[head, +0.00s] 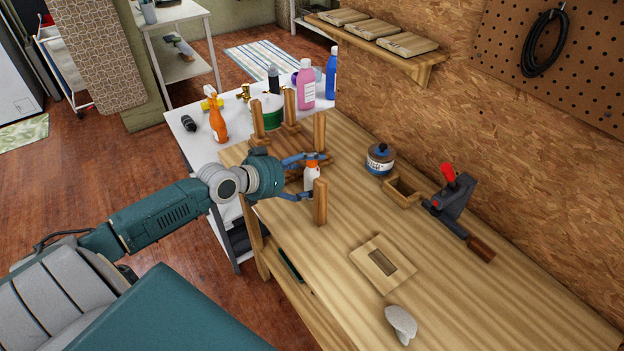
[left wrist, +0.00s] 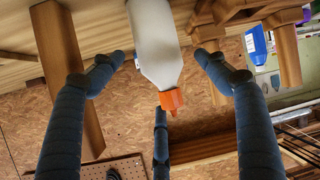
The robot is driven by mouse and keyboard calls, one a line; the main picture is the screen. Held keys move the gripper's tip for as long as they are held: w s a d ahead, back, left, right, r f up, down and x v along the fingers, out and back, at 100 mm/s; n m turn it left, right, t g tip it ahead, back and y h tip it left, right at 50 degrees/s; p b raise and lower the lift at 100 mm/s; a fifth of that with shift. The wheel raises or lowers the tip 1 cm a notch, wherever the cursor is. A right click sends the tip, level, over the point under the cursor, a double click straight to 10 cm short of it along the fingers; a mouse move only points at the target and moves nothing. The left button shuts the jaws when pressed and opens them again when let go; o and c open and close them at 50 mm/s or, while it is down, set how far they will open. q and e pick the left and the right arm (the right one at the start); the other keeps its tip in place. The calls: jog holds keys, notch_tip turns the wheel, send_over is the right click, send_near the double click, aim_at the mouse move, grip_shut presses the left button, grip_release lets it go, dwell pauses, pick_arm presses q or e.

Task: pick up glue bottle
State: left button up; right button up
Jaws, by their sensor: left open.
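The glue bottle (head: 311,176) is small and white with an orange tip. It is upright on the workbench (head: 460,290), among wooden posts near the bench's far left end. My left gripper (head: 307,176) reaches in from the left with its blue fingers open around the bottle. In the left wrist view the white bottle (left wrist: 155,40) and its orange tip lie between the spread fingers of the gripper (left wrist: 159,68). Gaps show between the side fingertips and the bottle. Its base is cut off there. My right gripper is not in view.
A wooden post (head: 320,203) stands close in front of the bottle, another (head: 320,130) behind it. A labelled jar (head: 380,159), wooden box (head: 402,191) and dark clamp-like tool (head: 452,200) are to the right. A white table (head: 178,118) with bottles adjoins the bench.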

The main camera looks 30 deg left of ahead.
pick_arm(q)
jog(key=shift+w, duration=0.1)
jog(key=c, duration=1.4)
jog(key=shift+c, duration=0.2)
notch_tip(320, 180, up, 26)
jog(key=p, duration=0.4)
